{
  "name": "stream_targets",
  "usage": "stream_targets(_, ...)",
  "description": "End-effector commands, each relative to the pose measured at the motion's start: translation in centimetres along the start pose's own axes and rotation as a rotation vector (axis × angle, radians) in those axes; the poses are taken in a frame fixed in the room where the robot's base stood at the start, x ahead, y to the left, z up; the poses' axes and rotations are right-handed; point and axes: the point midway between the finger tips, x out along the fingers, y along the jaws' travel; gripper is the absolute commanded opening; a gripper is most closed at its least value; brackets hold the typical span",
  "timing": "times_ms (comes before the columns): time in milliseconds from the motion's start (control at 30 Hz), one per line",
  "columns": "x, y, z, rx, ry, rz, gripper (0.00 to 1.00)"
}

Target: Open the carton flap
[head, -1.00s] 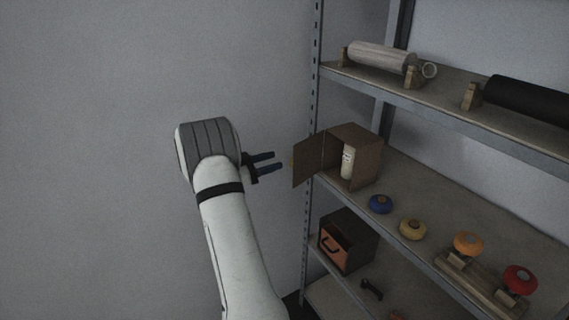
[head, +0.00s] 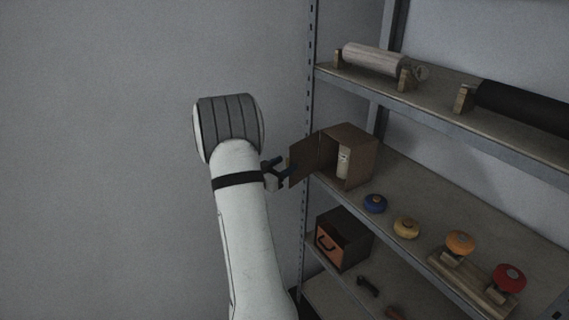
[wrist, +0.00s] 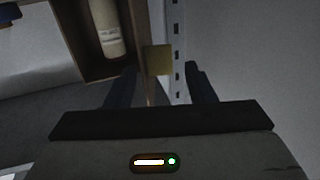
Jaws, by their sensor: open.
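The brown carton (head: 361,163) stands on the middle shelf, with its flap (head: 303,161) swung out to the left and its front open. A pale bottle (head: 343,162) stands inside; it also shows in the wrist view (wrist: 108,30). My gripper (head: 280,168) is open at the flap's outer side, and the flap partly hides a finger. In the wrist view my open fingers (wrist: 160,84) lie on either side of the flap's thin edge (wrist: 150,92). A yellowish tab (wrist: 158,60) sits just ahead between them. I cannot tell whether a finger touches the flap.
The shelf post (head: 309,100) stands close beside the flap. Blue (head: 375,204), yellow, orange and red knobs sit to the right on the middle shelf. A box with an orange drawer (head: 327,246) is below. Free room lies left, before the wall.

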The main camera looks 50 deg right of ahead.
Motion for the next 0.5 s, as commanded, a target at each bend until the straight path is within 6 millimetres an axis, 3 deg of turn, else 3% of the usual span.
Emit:
stream_targets(367,0.78,0.01,0.07,-0.001,-0.001,0.000,0.49)
stream_targets(500,0.78,0.01,0.05,-0.001,-0.001,0.000,0.38)
